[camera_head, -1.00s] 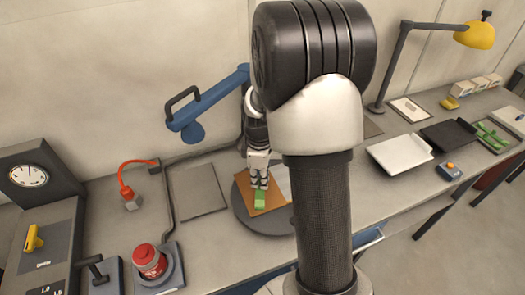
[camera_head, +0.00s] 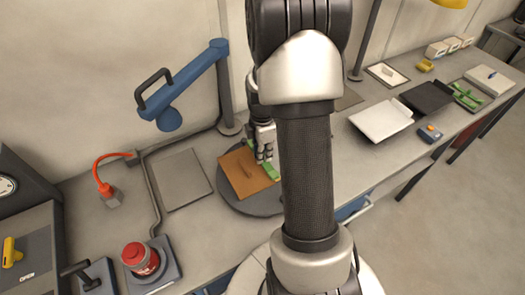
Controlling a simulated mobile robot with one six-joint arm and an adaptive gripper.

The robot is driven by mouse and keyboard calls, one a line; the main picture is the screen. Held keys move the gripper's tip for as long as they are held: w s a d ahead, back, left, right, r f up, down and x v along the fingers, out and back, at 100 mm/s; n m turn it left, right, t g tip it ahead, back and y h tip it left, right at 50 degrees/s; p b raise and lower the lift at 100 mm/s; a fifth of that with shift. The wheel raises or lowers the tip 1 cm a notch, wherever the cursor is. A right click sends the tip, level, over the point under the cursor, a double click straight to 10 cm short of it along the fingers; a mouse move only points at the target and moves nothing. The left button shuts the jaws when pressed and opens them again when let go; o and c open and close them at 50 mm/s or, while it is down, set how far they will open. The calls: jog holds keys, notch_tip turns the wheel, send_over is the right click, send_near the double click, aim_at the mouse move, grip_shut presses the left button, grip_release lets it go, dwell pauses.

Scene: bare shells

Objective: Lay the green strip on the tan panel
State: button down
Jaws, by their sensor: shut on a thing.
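The tan panel (camera_head: 237,174) lies on a round dark grey disc (camera_head: 232,199) on the bench, left of my arm. My gripper (camera_head: 264,157) points down at the panel's right side and is shut on the green strip (camera_head: 258,187). The strip's near end shows below the fingers, over the panel's right edge. A bit of green also shows behind the fingers. The fingers hide the strip's middle, and I cannot tell whether it touches the panel. My arm hides the disc's right side.
A blue arm-like fixture (camera_head: 180,85) stands behind left. A red jar (camera_head: 140,259) and an orange hooked tool (camera_head: 105,180) are left. A flat grey plate (camera_head: 182,179) lies left of the disc. White (camera_head: 381,118) and black (camera_head: 428,97) trays stand right.

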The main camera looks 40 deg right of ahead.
jog(key=shift+f, duration=0.25)
jog(key=c, duration=1.5)
grip_release()
jog(key=shift+c, duration=0.2)
notch_tip(320, 180, up, 12)
